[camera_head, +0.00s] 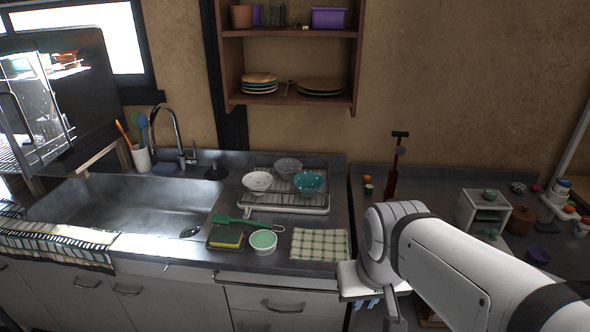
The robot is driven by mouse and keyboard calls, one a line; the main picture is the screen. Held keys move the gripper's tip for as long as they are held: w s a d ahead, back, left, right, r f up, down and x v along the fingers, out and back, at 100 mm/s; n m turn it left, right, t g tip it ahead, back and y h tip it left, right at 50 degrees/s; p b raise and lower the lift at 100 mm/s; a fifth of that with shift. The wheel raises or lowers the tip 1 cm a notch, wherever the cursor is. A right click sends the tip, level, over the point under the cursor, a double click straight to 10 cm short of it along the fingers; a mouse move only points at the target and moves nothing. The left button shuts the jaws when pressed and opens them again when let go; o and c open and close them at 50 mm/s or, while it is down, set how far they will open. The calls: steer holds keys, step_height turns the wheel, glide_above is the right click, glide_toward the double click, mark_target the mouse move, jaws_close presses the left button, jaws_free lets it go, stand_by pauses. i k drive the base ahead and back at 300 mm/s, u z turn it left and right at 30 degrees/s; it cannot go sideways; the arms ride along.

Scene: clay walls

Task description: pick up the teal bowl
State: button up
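The teal bowl (308,182) sits at the right side of the wire dish rack (290,209), on the counter right of the sink. It looks upright, with its inside showing. A white bowl (257,181) is on its left and a grey bowl (288,165) is behind it, both close by in the rack. My white arm comes in from the lower right, with its bend in front of and to the right of the rack. I cannot make out my gripper or its fingers.
A checked cloth (320,244), a small white dish with a green inside (263,241), a sponge (226,237) and a green brush (246,221) lie in front of the rack. A faucet (172,137) stands left. A wooden shelf (290,106) hangs above.

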mark_target(305, 183)
steer(key=z, duration=0.05)
steer(key=i, duration=0.9)
steer(key=u, duration=0.05)
